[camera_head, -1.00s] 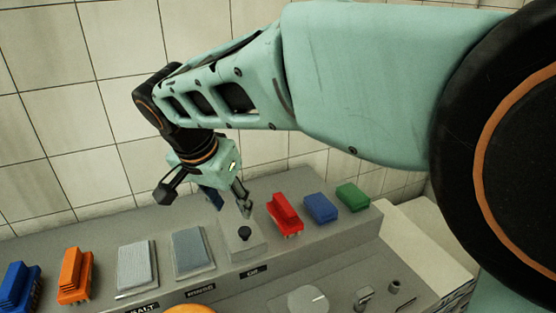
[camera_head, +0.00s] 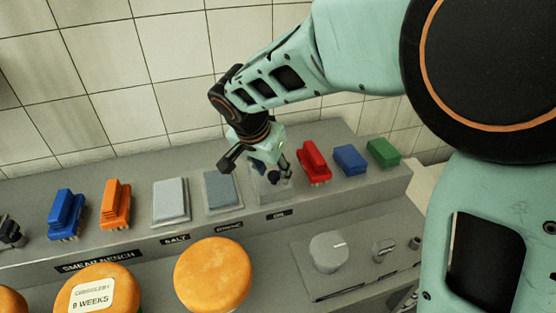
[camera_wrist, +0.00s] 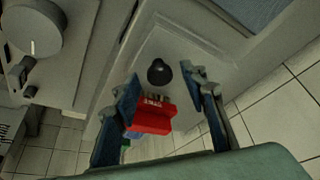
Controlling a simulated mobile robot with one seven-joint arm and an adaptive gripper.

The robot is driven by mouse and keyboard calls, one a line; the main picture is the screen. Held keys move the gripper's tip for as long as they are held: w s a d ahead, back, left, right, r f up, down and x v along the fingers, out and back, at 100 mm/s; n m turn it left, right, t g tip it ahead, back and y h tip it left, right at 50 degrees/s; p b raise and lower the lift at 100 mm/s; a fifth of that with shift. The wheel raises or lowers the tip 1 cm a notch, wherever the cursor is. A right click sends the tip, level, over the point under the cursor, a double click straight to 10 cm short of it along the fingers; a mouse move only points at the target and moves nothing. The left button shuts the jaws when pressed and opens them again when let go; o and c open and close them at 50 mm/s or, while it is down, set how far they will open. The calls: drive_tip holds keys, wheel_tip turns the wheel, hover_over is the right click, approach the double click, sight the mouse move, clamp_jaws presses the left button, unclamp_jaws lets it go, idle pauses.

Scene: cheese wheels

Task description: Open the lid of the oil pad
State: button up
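The oil pad's lid (camera_head: 270,190) is a pale grey square block behind the label "OIL" on the raised shelf. In the wrist view the lid (camera_wrist: 185,50) has a round black knob (camera_wrist: 158,72) in its middle. My gripper (camera_head: 278,175) is low over the lid and hides the knob in the head view. In the wrist view my gripper (camera_wrist: 163,82) is open, with the knob showing between and slightly beyond the blue-grey fingertips. I cannot tell whether the fingers touch the lid. The lid sits closed.
A red brush (camera_head: 314,163) stands close to the right of the lid, with blue and green brushes beyond. A grey pad (camera_head: 222,190) is close on the left. Orange cheese wheels (camera_head: 213,275) and a dial (camera_head: 328,252) are in front. A tiled wall is behind.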

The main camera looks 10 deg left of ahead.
clamp_jaws()
drive_tip(key=shift+w+r, duration=0.1)
idle(0.3)
